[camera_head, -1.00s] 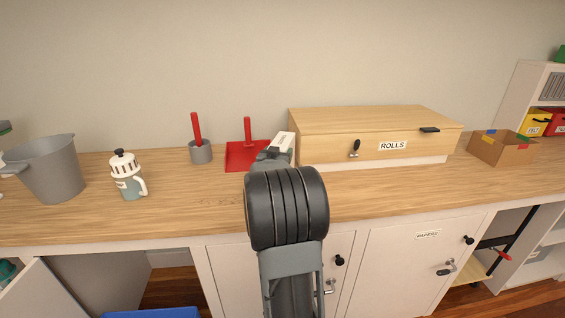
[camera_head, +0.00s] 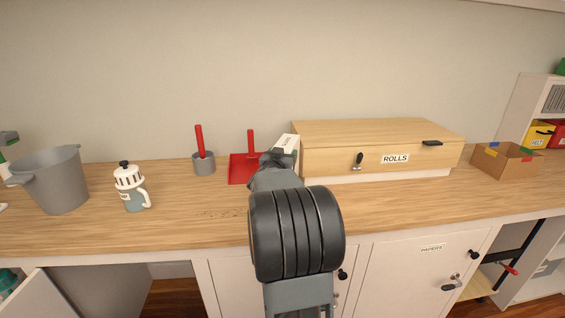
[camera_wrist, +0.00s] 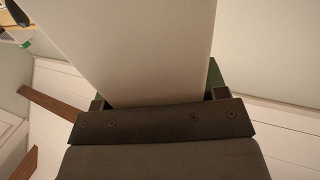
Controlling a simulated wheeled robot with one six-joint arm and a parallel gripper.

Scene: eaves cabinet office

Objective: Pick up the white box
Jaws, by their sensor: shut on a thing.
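The white box (camera_head: 286,142) shows in the head view just beyond the end of my arm, in front of the left end of the wooden rolls cabinet. In the wrist view the white box (camera_wrist: 135,45) fills the upper middle, between the two fingers. My gripper (camera_wrist: 158,100) is shut on it. In the head view my gripper (camera_head: 277,158) is partly hidden by my own wrist. I cannot tell from the head view whether the box touches the counter.
The ROLLS cabinet (camera_head: 330,160) stands close on the right. A red dustpan (camera_head: 241,170), a grey pot with a red handle (camera_head: 204,164), a white press jug (camera_head: 131,190) and a grey bucket (camera_head: 57,182) stand to the left. An open cardboard box (camera_head: 492,163) stands at right. The front counter is clear.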

